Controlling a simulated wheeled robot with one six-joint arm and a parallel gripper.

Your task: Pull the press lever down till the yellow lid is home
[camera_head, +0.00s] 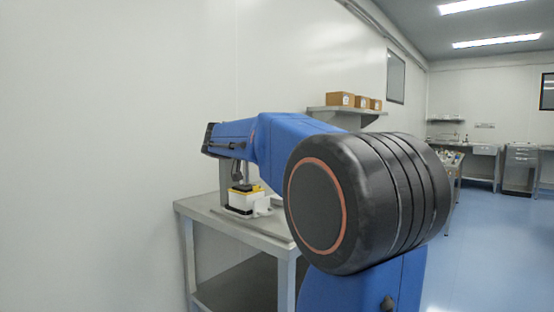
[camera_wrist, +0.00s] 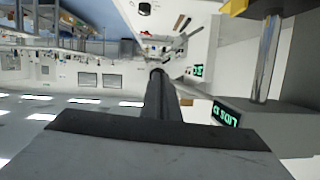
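In the head view a white box (camera_head: 246,203) stands on a steel table, with the yellow lid (camera_head: 256,188) on its top and a dark block over the lid. Whether the lid is flush is too small to tell. In the wrist view, which is upside down, a bright metal column (camera_wrist: 266,58) stands at the right, with a yellow part (camera_wrist: 235,7) at the top edge. A black rounded bar (camera_wrist: 158,98), possibly the press lever, shows mid-picture beyond a large grey block with a dark edge. My gripper's fingers cannot be made out clearly; my arm hides much of the press.
The steel table (camera_head: 204,214) stands against the white wall. A green-lettered display (camera_wrist: 227,113) sits near the column. A wall shelf (camera_head: 325,110) with cardboard boxes (camera_head: 341,99) is behind my arm. Blue floor (camera_head: 500,255) is open at the right, with benches farther back.

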